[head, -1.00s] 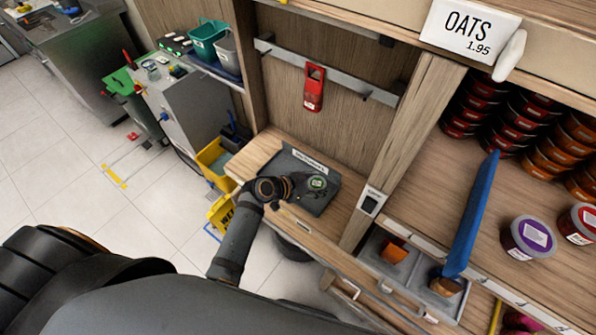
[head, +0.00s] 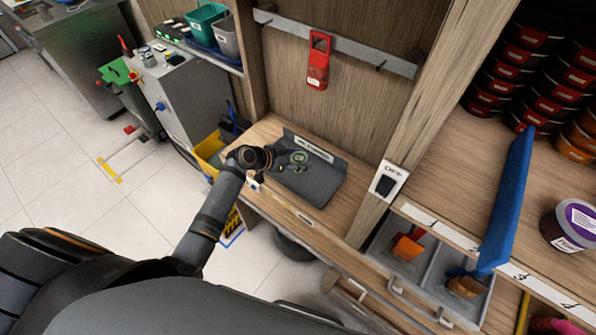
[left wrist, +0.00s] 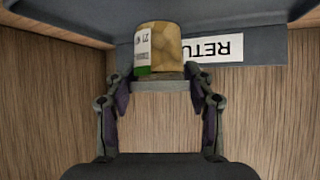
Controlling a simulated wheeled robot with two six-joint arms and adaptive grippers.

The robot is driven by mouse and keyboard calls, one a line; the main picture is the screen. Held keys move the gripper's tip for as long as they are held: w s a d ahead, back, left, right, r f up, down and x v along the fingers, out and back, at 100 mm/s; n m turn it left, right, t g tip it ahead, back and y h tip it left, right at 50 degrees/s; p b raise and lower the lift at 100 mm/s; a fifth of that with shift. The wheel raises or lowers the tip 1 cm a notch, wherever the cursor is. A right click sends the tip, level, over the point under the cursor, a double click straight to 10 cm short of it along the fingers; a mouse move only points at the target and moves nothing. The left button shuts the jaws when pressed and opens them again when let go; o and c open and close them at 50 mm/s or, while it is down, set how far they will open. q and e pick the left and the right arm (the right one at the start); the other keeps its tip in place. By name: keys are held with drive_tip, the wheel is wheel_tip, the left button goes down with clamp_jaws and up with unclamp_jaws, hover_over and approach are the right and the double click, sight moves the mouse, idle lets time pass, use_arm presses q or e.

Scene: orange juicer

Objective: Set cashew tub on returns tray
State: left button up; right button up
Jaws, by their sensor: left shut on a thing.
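The cashew tub (left wrist: 160,48) shows in the left wrist view with a tan nut-patterned side and a white and green label. I cannot tell whether the tub touches the tray. My right gripper is not in view.
The tray lies on a wooden shelf (head: 262,133) between wooden panels. A red tool (head: 318,62) hangs on the rail behind. A wooden post (head: 415,120) stands to the right, then bins with scoops and a blue divider (head: 508,200). A yellow bucket (head: 210,148) is left.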

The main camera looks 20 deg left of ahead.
use_arm(q)
drive_tip(key=f+b, duration=0.2)
drive_tip(key=f, duration=0.1)
drive_tip(key=f+b, duration=0.1)
drive_tip(key=shift+w+a+f, duration=0.15)
drive_tip(key=shift+w+a, duration=0.1)
drive_tip(key=shift+a, duration=0.15)
drive_tip(key=o, duration=1.2)
